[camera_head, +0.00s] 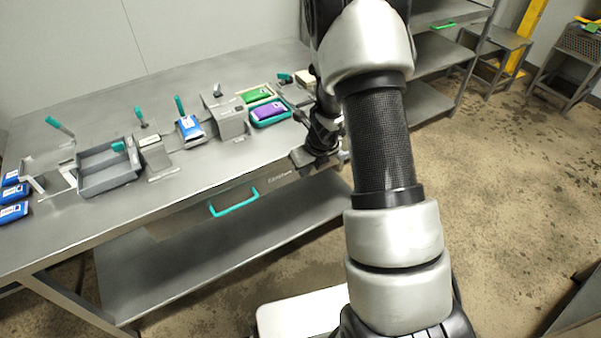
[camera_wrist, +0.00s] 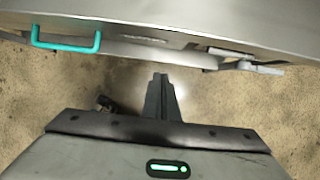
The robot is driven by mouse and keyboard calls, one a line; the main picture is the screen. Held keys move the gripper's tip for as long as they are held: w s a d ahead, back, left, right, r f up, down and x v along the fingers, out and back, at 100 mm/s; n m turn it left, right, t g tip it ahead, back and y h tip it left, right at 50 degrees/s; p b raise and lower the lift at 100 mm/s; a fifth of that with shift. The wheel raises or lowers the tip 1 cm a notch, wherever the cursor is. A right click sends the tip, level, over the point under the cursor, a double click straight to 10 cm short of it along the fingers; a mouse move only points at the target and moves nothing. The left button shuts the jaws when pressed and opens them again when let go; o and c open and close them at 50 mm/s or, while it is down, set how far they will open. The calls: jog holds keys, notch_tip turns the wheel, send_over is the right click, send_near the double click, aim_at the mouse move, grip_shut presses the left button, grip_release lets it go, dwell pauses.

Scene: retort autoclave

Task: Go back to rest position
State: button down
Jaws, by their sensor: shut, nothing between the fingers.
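My gripper (camera_wrist: 161,80) shows in the wrist view with its dark fingers together and nothing between them. It points over bare floor, close to the front edge of the steel bench (camera_wrist: 230,18). In the head view my arm rises through the middle and bends down at the right end of the bench (camera_head: 75,222). The dark end of the arm there is partly covered by my arm links, and the fingertips cannot be made out. A teal handle (camera_head: 234,203) is on the bench front and also shows in the wrist view (camera_wrist: 66,47).
Blue packs (camera_head: 14,193), a grey tray (camera_head: 108,176), grey fixtures with teal levers, and green (camera_head: 257,96) and purple (camera_head: 268,112) packs are on the bench. A lower shelf (camera_head: 215,245) lies beneath. Shelving (camera_head: 432,60) stands behind right. The floor (camera_head: 510,180) at right is clear.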

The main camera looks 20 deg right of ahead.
jog(key=s+a+r+n+y+p, duration=0.1)
jog(key=s+a+r+n+p, duration=0.3)
jog(key=r, duration=0.6)
jog(key=s+a+r+n+t, duration=0.1)
jog(key=r+n, duration=0.5)
jog(key=r, duration=0.4)
jog(key=s+a+r+n+y+p, duration=0.1)
jog(key=s+a+r+n+p, duration=0.3)
jog(key=r, duration=0.6)
jog(key=s+d+r+n+h+p, duration=0.1)
jog(key=s+d+r+n+p, duration=0.1)
jog(key=s+r+n, duration=0.5)
jog(key=s+d+r+n+h+p, duration=0.2)
jog(key=s+r+n, duration=0.6)
jog(key=s+n, duration=0.3)
jog(key=shift+s+d+r+n, duration=0.25)
jog(key=shift+s+d+n, duration=0.15)
